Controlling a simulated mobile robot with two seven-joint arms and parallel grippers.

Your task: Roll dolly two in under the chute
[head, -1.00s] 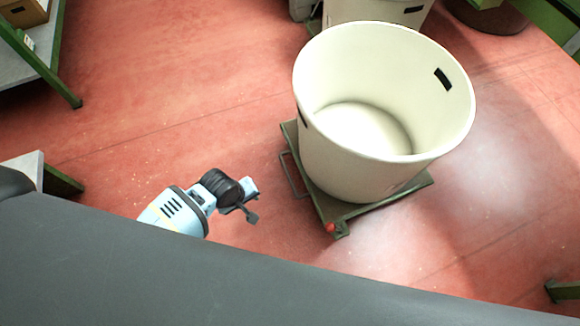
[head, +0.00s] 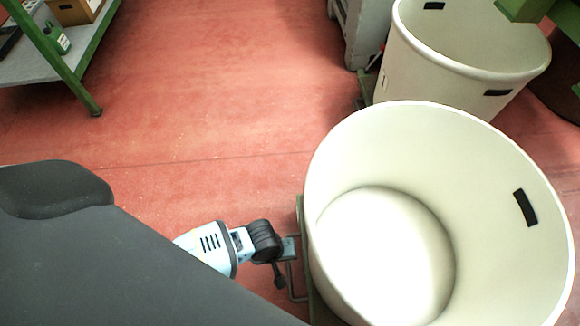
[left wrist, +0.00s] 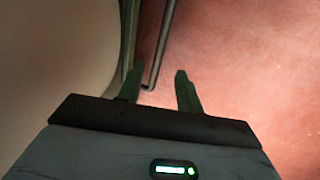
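A large empty cream tub (head: 345,150) stands on a green dolly (head: 300,214) at the lower right of the head view. The dolly has a grey bar handle (head: 291,284) on its left side; I see no number on it. My left gripper (head: 284,262) is at this handle. In the left wrist view my left gripper (left wrist: 158,78) is open, with the bent corner of the handle (left wrist: 150,84) between or just beyond its fingertips, not clamped. The tub wall (left wrist: 50,60) fills the left of that view. My right gripper is not in view. I cannot identify the chute.
A second cream tub (head: 440,62) stands behind the first at upper right. A grey cabinet-like object (head: 360,30) is beside it, and green structure (head: 522,8) shows at the top right. A green-framed shelf (head: 75,60) is at upper left. The red floor (head: 210,100) between is clear.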

